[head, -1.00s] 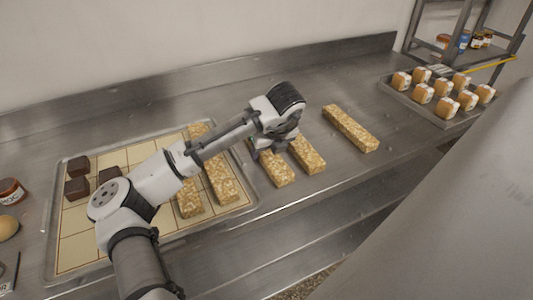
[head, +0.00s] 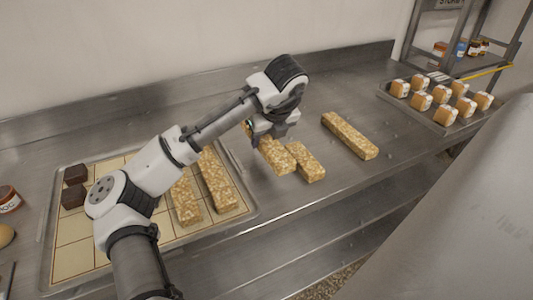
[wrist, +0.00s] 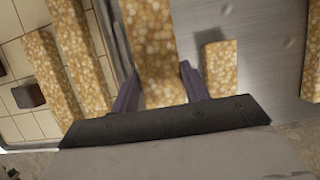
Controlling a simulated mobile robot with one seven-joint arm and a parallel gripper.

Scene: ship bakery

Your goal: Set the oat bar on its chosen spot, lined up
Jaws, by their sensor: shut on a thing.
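My gripper (head: 268,132) is shut on an oat bar (head: 276,157), a long golden grainy block, held just above the steel counter right of the tray. In the wrist view the held oat bar (wrist: 150,45) lies between the two fingers. The gridded tray (head: 75,257) is at the left, with two oat bars, (head: 186,203) and (head: 218,182), lying side by side on its right part. Another oat bar (head: 307,162) lies close beside the held one, and a further one (head: 350,136) lies farther right. My arm hides part of the tray.
Dark brown blocks (head: 74,185) sit on the tray's left side. A jar (head: 9,199) stands at the far left. A tray (head: 440,127) of several small cakes is at the back right, near a shelf rack (head: 470,66). The counter behind the bars is clear.

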